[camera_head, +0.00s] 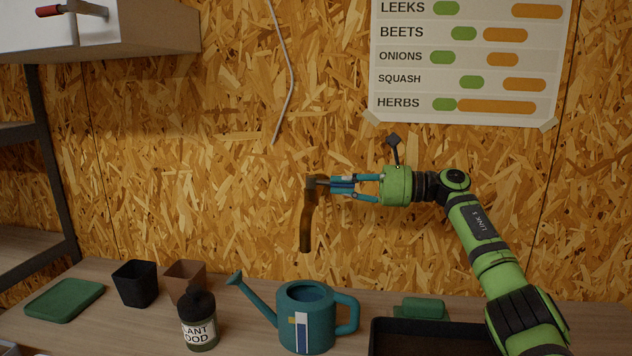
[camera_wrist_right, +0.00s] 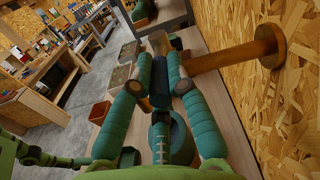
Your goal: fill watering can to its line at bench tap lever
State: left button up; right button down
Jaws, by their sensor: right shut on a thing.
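A brown tap (camera_head: 308,215) points its spout down in front of the chipboard wall, and its pipe (camera_wrist_right: 225,58) meets the wall in the right wrist view. My right gripper (camera_head: 343,186) is beside the tap head, shut on its lever (camera_wrist_right: 160,85), which shows dark between the fingers; the fingers hide part of it. A teal watering can (camera_head: 270,311) stands upright on the bench below the spout, its own spout to the left and handle to the right. A pale strip with blue and a yellow mark is on its front. The water level inside and any stream cannot be made out. My left gripper is not in view.
A plant food bottle (camera_head: 198,320) stands left of the can. Behind it are a black pot (camera_head: 136,284), a brown pot (camera_head: 184,278) and a green tray (camera_head: 64,300). A black tray (camera_head: 430,328) and a green object (camera_head: 424,308) lie to the right.

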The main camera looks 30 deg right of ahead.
jog(key=shift+f, duration=0.1)
jog(key=c, duration=1.2)
grip_release()
jog(key=v, duration=1.2)
jog(key=shift+f, duration=0.1)
